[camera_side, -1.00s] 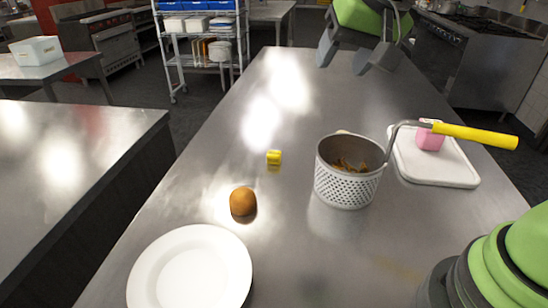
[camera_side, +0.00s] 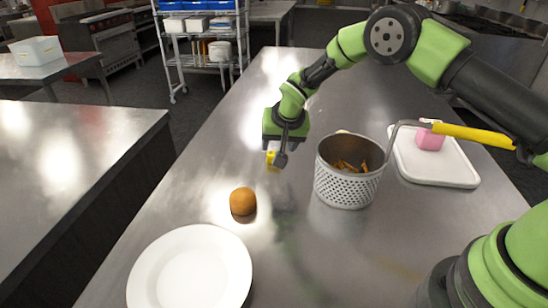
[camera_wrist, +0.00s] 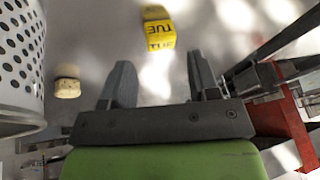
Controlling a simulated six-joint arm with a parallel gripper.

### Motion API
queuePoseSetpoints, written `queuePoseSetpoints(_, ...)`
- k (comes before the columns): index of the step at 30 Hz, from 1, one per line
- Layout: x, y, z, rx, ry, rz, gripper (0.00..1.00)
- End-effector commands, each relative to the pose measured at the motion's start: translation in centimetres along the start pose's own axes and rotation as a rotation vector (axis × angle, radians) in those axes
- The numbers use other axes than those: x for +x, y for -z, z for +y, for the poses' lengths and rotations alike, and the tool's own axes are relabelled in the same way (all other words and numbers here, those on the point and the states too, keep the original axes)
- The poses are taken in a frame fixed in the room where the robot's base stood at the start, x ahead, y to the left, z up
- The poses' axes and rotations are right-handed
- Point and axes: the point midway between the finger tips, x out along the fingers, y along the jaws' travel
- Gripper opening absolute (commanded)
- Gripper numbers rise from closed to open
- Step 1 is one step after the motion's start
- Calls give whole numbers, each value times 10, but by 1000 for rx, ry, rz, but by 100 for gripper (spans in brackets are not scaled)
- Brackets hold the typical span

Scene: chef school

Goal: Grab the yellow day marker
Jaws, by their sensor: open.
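The yellow day marker (camera_wrist: 159,34) is a small yellow block with "TUE" in dark letters, on the steel table. In the wrist view it lies ahead of the gap between my fingertips, not between them. In the side view the marker (camera_side: 271,158) is partly covered by my gripper (camera_side: 278,154), which is low over it. My gripper also shows in the wrist view (camera_wrist: 160,80), with its two grey fingers apart and nothing between them. I cannot tell from the side view whether a finger touches the marker.
A perforated metal basket (camera_side: 345,187) with a yellow handle stands right of my gripper. A brown round item (camera_side: 243,201) and a white plate (camera_side: 190,270) are nearer the camera. A pink block (camera_side: 430,139) sits on a white board (camera_side: 440,174). A cream block (camera_wrist: 67,82) lies beside the basket.

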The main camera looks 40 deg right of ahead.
Motion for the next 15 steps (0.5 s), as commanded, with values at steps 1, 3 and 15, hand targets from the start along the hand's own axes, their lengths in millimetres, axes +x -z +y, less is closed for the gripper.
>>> queuePoseSetpoints(1, 4, 0, 0, 1, 0, 0, 55)
queuePoseSetpoints(3, 6, 0, 0, 0, -1, 0, 55)
queuePoseSetpoints(15, 48, 6, 1, -1, 0, 0, 55)
